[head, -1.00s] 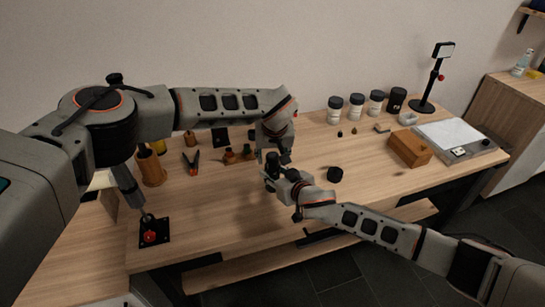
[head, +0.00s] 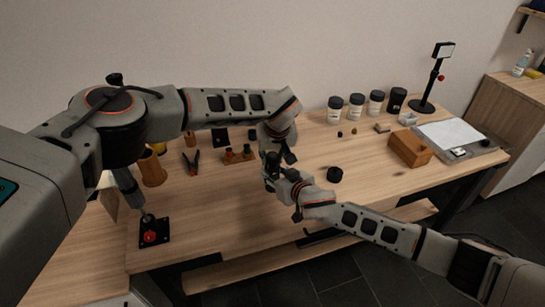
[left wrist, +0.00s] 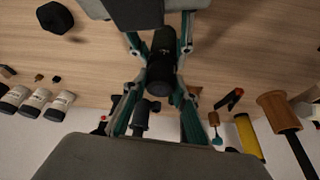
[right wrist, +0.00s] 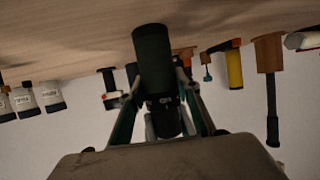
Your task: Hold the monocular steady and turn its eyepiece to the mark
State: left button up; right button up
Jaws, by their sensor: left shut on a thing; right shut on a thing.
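The monocular is a dark cylinder (head: 272,160) held in the air over the middle of the table, partly covered by my grippers. In the left wrist view the monocular (left wrist: 162,48) stands between two pairs of fingers. My left gripper (left wrist: 164,88) is shut on its near end, reaching from above in the head view. My right gripper (right wrist: 162,100) is shut on its body from the front right. In the right wrist view the monocular (right wrist: 153,55) points up the picture, with small pale markings on its lower part. I cannot tell whether the eyepiece meets a mark.
A black round cap (head: 335,175) lies right of the grippers. White jars (head: 356,107) stand at the back. A wooden box (head: 410,149) and a pale panel (head: 450,135) are at right. Pliers (head: 191,163) and a wooden cup (head: 152,168) are at left. The front middle is clear.

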pick_arm(q)
jog(key=shift+n+g+y, duration=0.4)
jog(key=shift+n+y, duration=0.5)
jog(key=shift+n, duration=1.3)
jog(key=o, duration=1.1)
jog(key=shift+r, duration=0.1)
jog(key=v, duration=1.1)
jog(key=shift+s+d+r, duration=0.1)
jog(key=shift+r, duration=0.3)
